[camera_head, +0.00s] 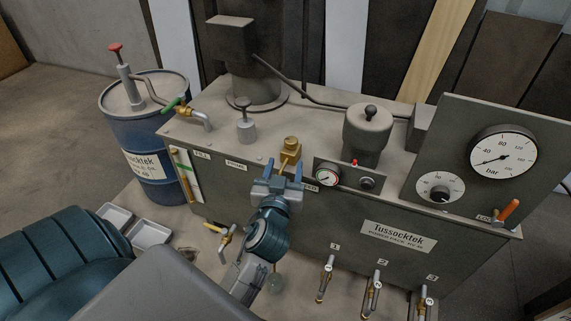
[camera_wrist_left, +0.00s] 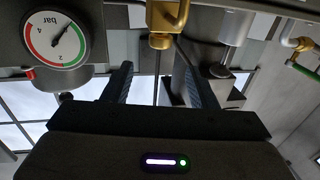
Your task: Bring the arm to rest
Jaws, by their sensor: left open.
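My left gripper (camera_head: 277,174) is in the middle of the head view, in front of the grey hydraulic unit (camera_head: 376,237). Its two blue fingers are apart, with nothing seen between them. Its fingers also show in the left wrist view (camera_wrist_left: 157,88), spread wide. A brass fitting (camera_head: 291,146) sits just beyond the fingertips on the unit's front edge; it also shows at the top of the left wrist view (camera_wrist_left: 166,22). I cannot tell whether the fingers touch it. My right gripper is in neither view.
A small gauge (camera_head: 327,177) is close right of the gripper; it also shows in the wrist view (camera_wrist_left: 55,38). Numbered valves (camera_head: 327,279) stick out below. A blue drum (camera_head: 150,140) and trays (camera_head: 148,235) stand left. A large gauge (camera_head: 503,149) is at right.

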